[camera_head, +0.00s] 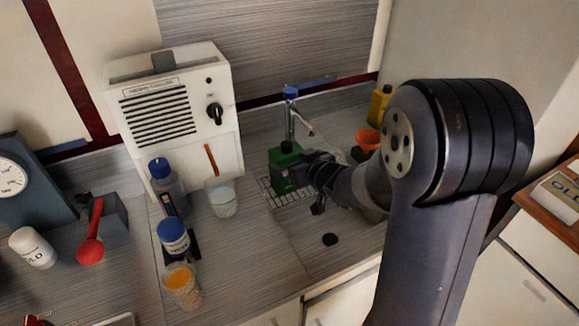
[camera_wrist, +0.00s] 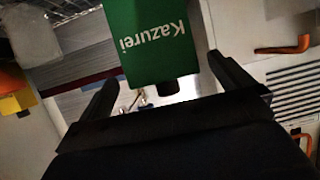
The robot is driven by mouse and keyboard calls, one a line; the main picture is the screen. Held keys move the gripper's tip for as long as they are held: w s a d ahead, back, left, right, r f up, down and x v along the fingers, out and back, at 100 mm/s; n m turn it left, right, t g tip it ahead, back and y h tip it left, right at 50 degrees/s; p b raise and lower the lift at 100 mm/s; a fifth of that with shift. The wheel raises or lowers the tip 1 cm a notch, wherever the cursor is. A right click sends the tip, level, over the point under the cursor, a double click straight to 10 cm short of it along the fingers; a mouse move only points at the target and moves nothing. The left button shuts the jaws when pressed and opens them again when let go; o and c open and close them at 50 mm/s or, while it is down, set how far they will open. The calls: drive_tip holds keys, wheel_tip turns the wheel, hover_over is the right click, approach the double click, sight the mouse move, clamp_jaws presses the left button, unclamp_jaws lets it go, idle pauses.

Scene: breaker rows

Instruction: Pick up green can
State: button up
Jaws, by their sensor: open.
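The green can (camera_head: 281,172) stands on a wire rack in the sink area in the head view, below the faucet. In the wrist view the green can (camera_wrist: 150,40) shows large and upside down, with white "Kazurei" lettering and a dark cap. My gripper (camera_head: 312,190) is at the can's right side in the head view, partly covering it. In the wrist view my gripper (camera_wrist: 165,85) is open, with one finger on each side of the can. Gaps show between the fingers and the can's lower visible part. The far side of the can is hidden.
The faucet (camera_head: 291,110) rises behind the can. A beaker (camera_head: 221,198) with a red stick stands to the left, near a white box (camera_head: 172,105) with a knob. An orange cup (camera_head: 368,139) and a yellow bottle (camera_head: 379,105) stand at the right, behind my arm.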

drive_tip(key=shift+p+x, duration=0.35)
drive_tip(key=shift+x, duration=2.95)
drive_tip(key=shift+a+r, duration=0.15)
drive_tip(key=shift+c, duration=0.4)
drive_tip(key=c, duration=1.5)
drive_tip(key=shift+r, duration=0.1)
